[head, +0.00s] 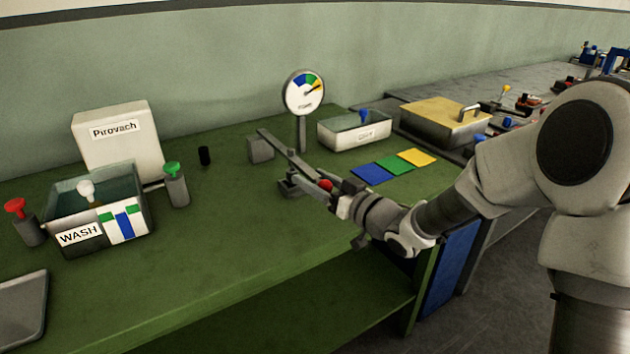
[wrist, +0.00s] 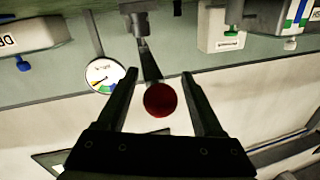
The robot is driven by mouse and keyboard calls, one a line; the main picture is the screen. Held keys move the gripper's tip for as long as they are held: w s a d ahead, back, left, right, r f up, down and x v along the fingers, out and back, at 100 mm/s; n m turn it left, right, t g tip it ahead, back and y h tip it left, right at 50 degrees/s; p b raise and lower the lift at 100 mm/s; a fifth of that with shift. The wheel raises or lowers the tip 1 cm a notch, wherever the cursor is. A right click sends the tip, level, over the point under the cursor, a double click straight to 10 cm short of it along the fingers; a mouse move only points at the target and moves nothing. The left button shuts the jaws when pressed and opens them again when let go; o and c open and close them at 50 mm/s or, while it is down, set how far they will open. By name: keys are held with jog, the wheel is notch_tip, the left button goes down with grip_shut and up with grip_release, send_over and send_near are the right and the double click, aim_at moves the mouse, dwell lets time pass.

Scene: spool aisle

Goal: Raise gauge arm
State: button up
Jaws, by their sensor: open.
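My gripper (head: 322,190) is open around the knob, with a visible gap on both sides (wrist: 159,76). A round dial gauge (head: 304,92) stands on a post behind the arm; its needle points to the right, near the yellow part.
Blue, green and yellow squares (head: 396,165) lie right of the arm. A lidded container (head: 354,131) and a yellow-topped box (head: 445,120) stand behind them. The WASH tank (head: 97,215) and a white Pirovach box (head: 117,140) are at left.

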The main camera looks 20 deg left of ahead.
grip_shut()
jog(key=shift+s, duration=0.1)
